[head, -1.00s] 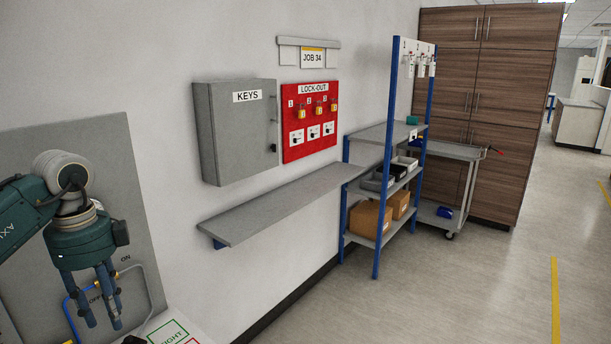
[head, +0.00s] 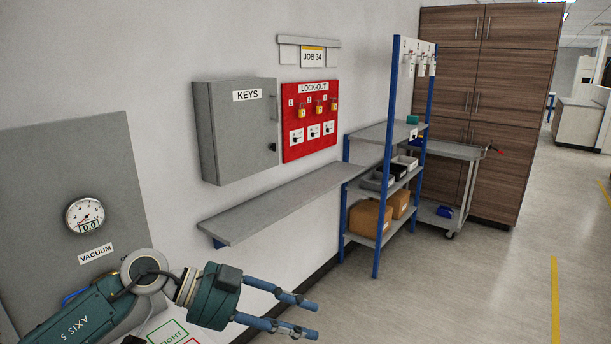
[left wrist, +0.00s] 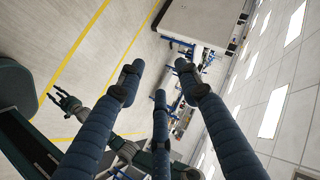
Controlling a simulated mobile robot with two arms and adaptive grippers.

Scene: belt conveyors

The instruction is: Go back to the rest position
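My left gripper (head: 312,318) is low in the head view, in front of the wall, with its fingers pointing right. In the left wrist view its blue fingers (left wrist: 158,76) stand apart with nothing between them, so it is open and empty. My right gripper (left wrist: 64,101) shows small at the left of the left wrist view, over the floor. Its fingers look parted and I see nothing in them. It is not in the head view.
A vacuum gauge panel (head: 60,180) is on the wall at left. A grey wall shelf (head: 285,203) runs below the key cabinet (head: 235,155) and red lock-out board (head: 309,145). A blue-post rack (head: 384,200) and cart (head: 462,152) stand beyond. Floor at right is clear.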

